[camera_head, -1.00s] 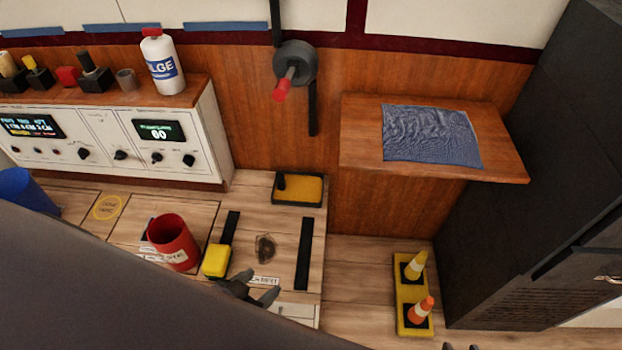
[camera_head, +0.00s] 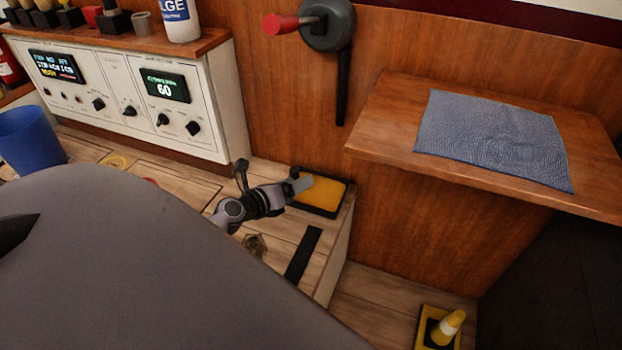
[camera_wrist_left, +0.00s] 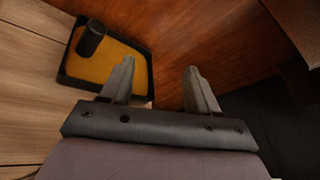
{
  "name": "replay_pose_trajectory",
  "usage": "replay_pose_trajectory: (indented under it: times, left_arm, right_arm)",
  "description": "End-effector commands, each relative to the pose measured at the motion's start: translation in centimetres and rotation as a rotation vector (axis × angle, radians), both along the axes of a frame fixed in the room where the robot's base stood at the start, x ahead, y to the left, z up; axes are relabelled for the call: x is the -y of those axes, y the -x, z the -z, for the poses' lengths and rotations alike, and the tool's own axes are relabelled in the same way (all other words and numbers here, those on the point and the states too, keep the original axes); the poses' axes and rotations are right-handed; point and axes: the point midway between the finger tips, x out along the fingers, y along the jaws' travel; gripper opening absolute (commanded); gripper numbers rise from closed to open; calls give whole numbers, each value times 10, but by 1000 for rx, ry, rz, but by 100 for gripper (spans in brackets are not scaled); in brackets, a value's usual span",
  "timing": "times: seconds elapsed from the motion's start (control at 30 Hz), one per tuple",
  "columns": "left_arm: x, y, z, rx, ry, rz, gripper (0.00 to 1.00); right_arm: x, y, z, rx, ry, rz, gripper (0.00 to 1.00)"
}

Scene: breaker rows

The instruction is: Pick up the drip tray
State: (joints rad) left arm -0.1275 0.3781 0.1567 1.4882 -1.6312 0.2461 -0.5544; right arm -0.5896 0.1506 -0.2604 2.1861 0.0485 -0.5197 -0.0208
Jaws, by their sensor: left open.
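The drip tray (camera_head: 325,194) is a shallow dark tray with a yellow-orange inside, lying at the far end of the wooden bench top against the wood panel. In the left wrist view the tray (camera_wrist_left: 118,67) is at upper left, with a short black cylinder standing at its upper end. My left gripper (camera_head: 298,185) is beside the tray and overlaps its left end in the head view. In the wrist view the open gripper (camera_wrist_left: 157,72) has nothing between its fingers; the left finger overlaps the tray's near right part. I cannot tell whether it touches. My right gripper is not in view.
A wooden shelf with a blue cloth (camera_head: 495,140) juts out at right. A red-handled lever (camera_head: 325,25) is on the wall above the tray. A white control panel (camera_head: 120,95) and blue bucket (camera_head: 32,138) stand left.

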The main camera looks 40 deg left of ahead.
Motion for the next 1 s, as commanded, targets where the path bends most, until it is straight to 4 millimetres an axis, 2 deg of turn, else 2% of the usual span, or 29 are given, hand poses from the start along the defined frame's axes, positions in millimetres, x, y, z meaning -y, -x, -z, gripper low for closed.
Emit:
replay_pose_trajectory:
  times: [0.03, 0.1, 0.2, 0.33, 0.77, 1.0]
  left_arm:
    - [-14, -7, 22, -14, -116, 21, 61]
    - [-30, -14, 34, -43, -258, 46, 61]
    - [-50, -19, 46, -83, -413, 73, 61]
    - [-66, -22, 55, -123, -534, 93, 61]
    - [-75, -47, 67, -139, -576, 98, 61]
    - [-82, -73, 78, -137, -573, 97, 61]
  right_arm:
    - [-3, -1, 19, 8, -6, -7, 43]
    - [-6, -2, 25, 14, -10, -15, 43]
    - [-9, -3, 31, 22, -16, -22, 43]
    - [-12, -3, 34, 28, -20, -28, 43]
    - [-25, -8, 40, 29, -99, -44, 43]
    - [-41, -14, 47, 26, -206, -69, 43]
